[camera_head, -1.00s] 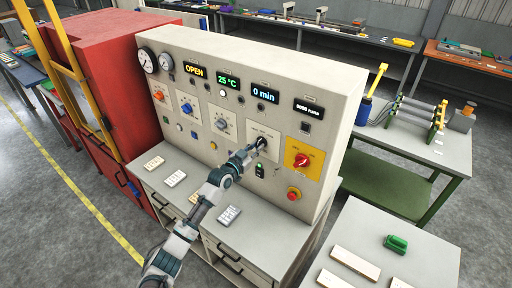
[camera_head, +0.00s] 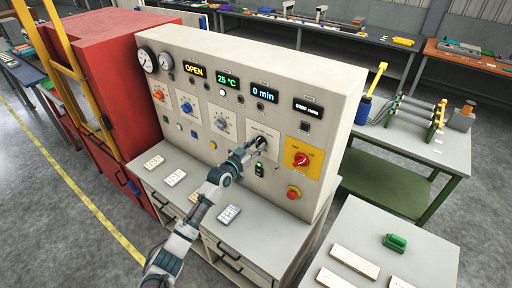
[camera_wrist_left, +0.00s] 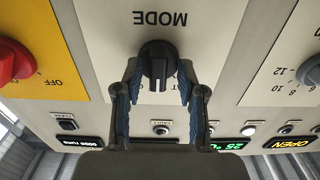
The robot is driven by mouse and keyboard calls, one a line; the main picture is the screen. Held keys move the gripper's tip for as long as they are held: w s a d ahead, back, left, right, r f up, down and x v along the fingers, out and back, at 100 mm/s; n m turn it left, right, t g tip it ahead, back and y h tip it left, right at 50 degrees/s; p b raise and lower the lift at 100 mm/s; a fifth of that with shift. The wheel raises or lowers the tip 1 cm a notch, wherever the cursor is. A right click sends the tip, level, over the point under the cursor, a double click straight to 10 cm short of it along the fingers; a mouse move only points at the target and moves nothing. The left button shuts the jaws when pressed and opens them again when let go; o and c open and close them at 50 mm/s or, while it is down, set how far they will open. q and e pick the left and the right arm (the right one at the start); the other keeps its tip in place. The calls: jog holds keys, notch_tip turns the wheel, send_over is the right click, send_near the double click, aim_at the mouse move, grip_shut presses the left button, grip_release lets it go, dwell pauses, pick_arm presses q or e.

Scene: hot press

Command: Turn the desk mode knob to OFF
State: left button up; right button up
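The black mode knob (camera_wrist_left: 158,60) is on a white plate under the upside-down word MODE in the left wrist view. It also shows on the console front in the head view (camera_head: 261,142). Its ridge points toward the bottom of the wrist picture. My left gripper (camera_wrist_left: 158,72) is open, with one blue-padded finger on each side of the knob; I see no clear contact. In the head view my left gripper (camera_head: 250,150) is close in front of the knob. The small position labels are partly hidden by the fingers. My right gripper is out of view.
A red knob on a yellow plate (camera_head: 302,160) is right of the mode knob, with a red button (camera_head: 293,193) below. A green-lit switch (camera_head: 259,169) sits just under it.

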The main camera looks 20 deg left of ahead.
pick_arm(q)
jog(key=shift+f, duration=0.15)
jog(key=shift+s+a, duration=0.1)
jog(key=shift+s, duration=0.1)
jog(key=v, duration=1.1)
jog(key=shift+s+a, duration=0.15)
jog(key=shift+s, duration=0.1)
